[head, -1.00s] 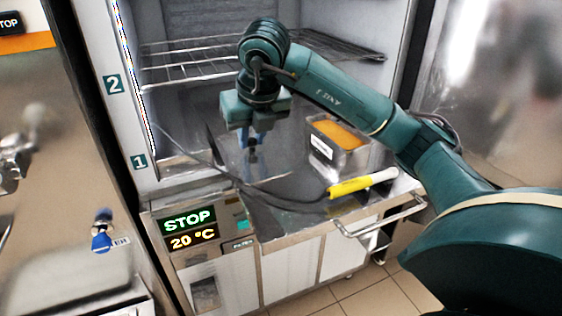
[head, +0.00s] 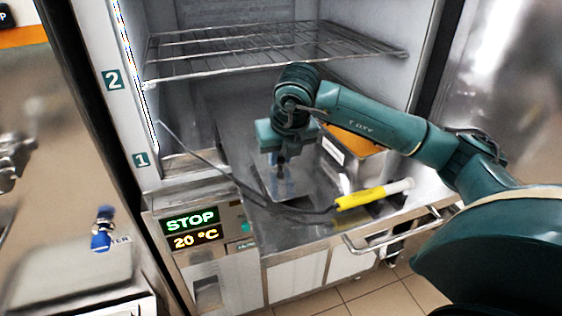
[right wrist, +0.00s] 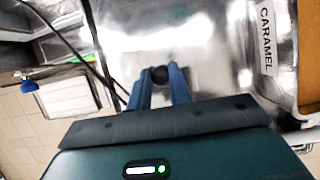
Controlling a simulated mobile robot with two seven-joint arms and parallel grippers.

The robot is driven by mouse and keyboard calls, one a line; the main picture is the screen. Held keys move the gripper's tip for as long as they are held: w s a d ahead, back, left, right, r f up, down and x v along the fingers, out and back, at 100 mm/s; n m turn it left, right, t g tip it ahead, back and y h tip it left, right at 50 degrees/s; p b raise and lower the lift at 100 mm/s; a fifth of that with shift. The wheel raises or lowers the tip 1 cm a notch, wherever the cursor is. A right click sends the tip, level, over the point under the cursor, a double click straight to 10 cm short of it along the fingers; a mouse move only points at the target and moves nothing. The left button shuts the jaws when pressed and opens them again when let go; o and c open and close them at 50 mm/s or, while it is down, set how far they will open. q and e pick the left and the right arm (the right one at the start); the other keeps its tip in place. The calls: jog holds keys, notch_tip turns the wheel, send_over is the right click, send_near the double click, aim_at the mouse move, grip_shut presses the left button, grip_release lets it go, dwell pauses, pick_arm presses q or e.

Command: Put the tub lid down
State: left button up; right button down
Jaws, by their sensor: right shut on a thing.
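My right gripper (head: 281,167) is over the steel worktop, left of the caramel tub. In the right wrist view its blue fingers (right wrist: 160,82) are shut on the dark knob (right wrist: 160,74) of the tub lid. The lid (right wrist: 190,50) is shiny metal and blends with the worktop. In the head view a pale part of the lid (head: 273,186) shows below the fingers. I cannot tell whether it touches the worktop. The open steel tub (head: 333,151) holds orange-brown caramel, and its CARAMEL label (right wrist: 266,38) shows in the right wrist view. My left gripper is out of view.
A yellow-and-white handled probe (head: 372,195) with a dark cable lies near the worktop's front edge. A wire rack (head: 250,55) spans the open cabinet above. A bar handle (head: 400,232) juts out below. The STOP display (head: 190,222) is at front left.

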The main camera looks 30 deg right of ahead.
notch_tip(320, 180, down, 2)
jog(key=shift+f, duration=0.15)
jog(key=c, duration=1.3)
grip_release()
jog(key=b+v, duration=0.1)
jog(key=v, duration=1.1)
jog(key=shift+s, duration=0.1)
